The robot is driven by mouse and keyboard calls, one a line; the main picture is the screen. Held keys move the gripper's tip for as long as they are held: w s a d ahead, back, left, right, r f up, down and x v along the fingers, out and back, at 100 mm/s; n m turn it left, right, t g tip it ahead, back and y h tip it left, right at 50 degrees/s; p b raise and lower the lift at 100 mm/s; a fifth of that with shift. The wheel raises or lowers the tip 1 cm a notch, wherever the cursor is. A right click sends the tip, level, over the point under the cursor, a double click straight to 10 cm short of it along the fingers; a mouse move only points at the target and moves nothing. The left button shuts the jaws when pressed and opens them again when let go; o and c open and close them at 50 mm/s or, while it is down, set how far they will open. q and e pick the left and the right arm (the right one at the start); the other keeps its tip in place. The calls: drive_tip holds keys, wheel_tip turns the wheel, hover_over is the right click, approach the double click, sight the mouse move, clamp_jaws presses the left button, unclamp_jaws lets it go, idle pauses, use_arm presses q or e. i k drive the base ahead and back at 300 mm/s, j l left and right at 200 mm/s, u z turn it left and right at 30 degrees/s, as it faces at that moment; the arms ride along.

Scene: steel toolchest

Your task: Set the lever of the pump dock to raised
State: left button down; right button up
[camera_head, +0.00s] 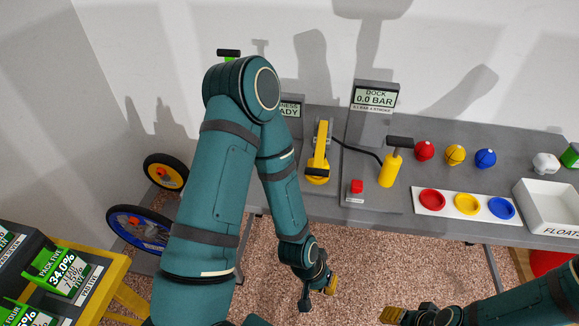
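The pump dock has a sign (375,97) reading "DOCK 0.0 BAR". In front of it stands a yellow pump cylinder (389,170) with a black T-handle (400,142), joined by a black hose to a yellow piece with a black bar (318,155) on its left. I cannot tell for sure which part is the lever. My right gripper (400,315) is at the bottom edge, partly cut off.
Red, yellow and blue balls (455,155) stand behind a white strip (466,216) with matching rings. A white tray (540,222) is at the right. Two wheels (140,228) lean at the left. My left arm hides part of the table's left end.

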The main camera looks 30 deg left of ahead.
sight(320, 154)
drive_tip(key=k+u, duration=0.15)
drive_tip(key=u, duration=0.55)
